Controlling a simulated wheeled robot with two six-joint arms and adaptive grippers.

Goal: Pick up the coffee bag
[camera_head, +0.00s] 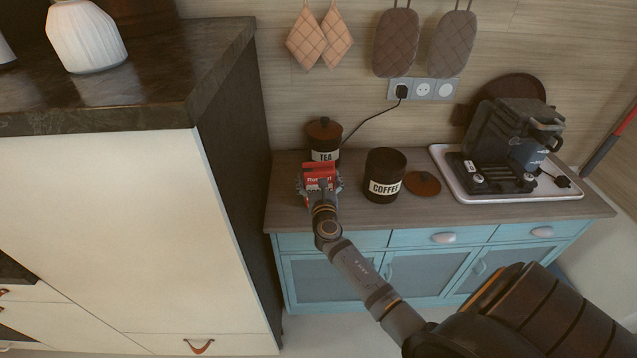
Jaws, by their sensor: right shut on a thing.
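A red bag with white lettering, which I take as the coffee bag (319,172), shows at the left part of the wooden counter, in front of the tea canister. My right gripper (320,186) is shut on the bag, with its fingers at the bag's left and right sides. The gripper hides the bag's lower part, so I cannot tell whether it touches the counter. My left gripper is not in view.
A lidded tea canister (324,138) stands close behind the bag. An open coffee canister (384,176) is to the right, its lid (422,184) beside it. A coffee machine stands on a white tray (447,178). A tall cabinet (232,130) borders the left.

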